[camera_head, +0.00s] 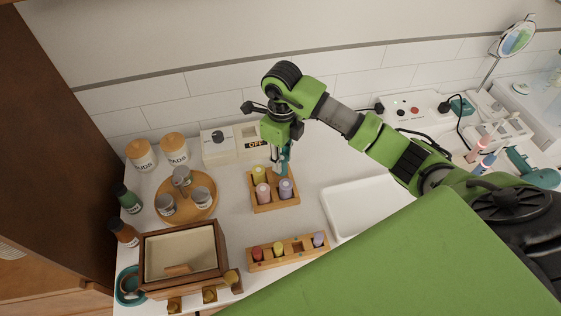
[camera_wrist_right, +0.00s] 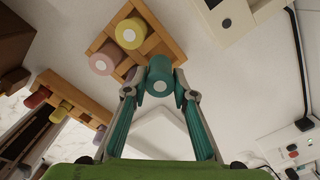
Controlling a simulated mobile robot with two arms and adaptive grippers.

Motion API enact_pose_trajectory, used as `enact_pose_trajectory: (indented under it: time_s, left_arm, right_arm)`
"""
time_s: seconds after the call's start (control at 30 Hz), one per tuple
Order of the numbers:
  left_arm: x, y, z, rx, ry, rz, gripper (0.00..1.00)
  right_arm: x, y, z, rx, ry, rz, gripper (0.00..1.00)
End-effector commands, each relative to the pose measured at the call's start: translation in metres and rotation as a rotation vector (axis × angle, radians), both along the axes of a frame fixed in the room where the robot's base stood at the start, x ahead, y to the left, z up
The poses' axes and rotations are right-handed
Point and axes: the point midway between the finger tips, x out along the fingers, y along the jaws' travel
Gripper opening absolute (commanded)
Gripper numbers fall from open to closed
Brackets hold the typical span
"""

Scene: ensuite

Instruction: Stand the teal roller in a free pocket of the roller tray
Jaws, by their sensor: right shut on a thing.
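The teal roller (camera_wrist_right: 160,76) is between the fingertips of my right gripper (camera_wrist_right: 160,88), which is shut on it. In the head view my right gripper (camera_head: 280,160) points down at the back right corner of the wooden roller tray (camera_head: 262,208). The tray also shows in the wrist view (camera_wrist_right: 98,43). It holds a yellow roller (camera_head: 259,173), a pink roller (camera_head: 263,193) and a lavender roller (camera_head: 286,189), all standing. The pocket at the back right is largely hidden by my gripper. I cannot tell whether the teal roller is above that pocket or partly inside it. My left gripper is not in view.
A wooden rack (camera_head: 289,263) with red, yellow and lavender rollers stands in front. A wooden box (camera_head: 183,255) and a round tray of jars (camera_head: 187,218) are at left. A white basin (camera_head: 366,205) is at right. A switch box (camera_head: 217,146) stands behind.

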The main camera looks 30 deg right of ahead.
Motion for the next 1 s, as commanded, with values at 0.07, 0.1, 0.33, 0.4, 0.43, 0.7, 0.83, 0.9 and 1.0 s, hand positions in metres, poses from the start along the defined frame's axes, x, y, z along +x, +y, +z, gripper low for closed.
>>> enact_pose_trajectory:
  time_s: [0.07, 0.1, 0.33, 0.4, 0.43, 0.7, 0.83, 0.9, 1.0]
  left_arm:
    - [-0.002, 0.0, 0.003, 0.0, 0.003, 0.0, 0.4]
    - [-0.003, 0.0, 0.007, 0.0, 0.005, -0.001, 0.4]
    - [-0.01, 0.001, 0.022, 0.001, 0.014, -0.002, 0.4]
    - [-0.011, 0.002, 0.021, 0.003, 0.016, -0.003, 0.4]
    - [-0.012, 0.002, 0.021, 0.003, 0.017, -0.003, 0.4]
    - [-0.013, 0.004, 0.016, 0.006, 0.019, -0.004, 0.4]
    - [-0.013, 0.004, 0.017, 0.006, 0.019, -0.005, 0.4]
    - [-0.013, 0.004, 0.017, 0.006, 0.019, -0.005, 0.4]
    - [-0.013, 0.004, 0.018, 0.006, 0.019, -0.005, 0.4]
  right_arm:
    - [0.004, 0.002, -0.005, -0.001, 0.003, 0.0, 0.03]
    - [0.005, 0.002, -0.009, 0.0, 0.006, 0.0, 0.03]
    - [0.004, 0.002, -0.035, 0.0, 0.002, 0.001, 0.03]
    - [0.005, 0.001, -0.037, -0.001, 0.001, 0.001, 0.03]
    - [0.005, 0.001, -0.038, -0.001, 0.001, 0.001, 0.03]
    - [0.005, 0.001, -0.041, -0.001, 0.0, 0.001, 0.27]
    - [0.005, 0.001, -0.04, -0.001, 0.0, 0.001, 0.42]
    - [0.005, 0.001, -0.04, -0.001, 0.0, 0.001, 0.42]
    - [0.005, 0.001, -0.04, -0.001, 0.0, 0.001, 0.42]
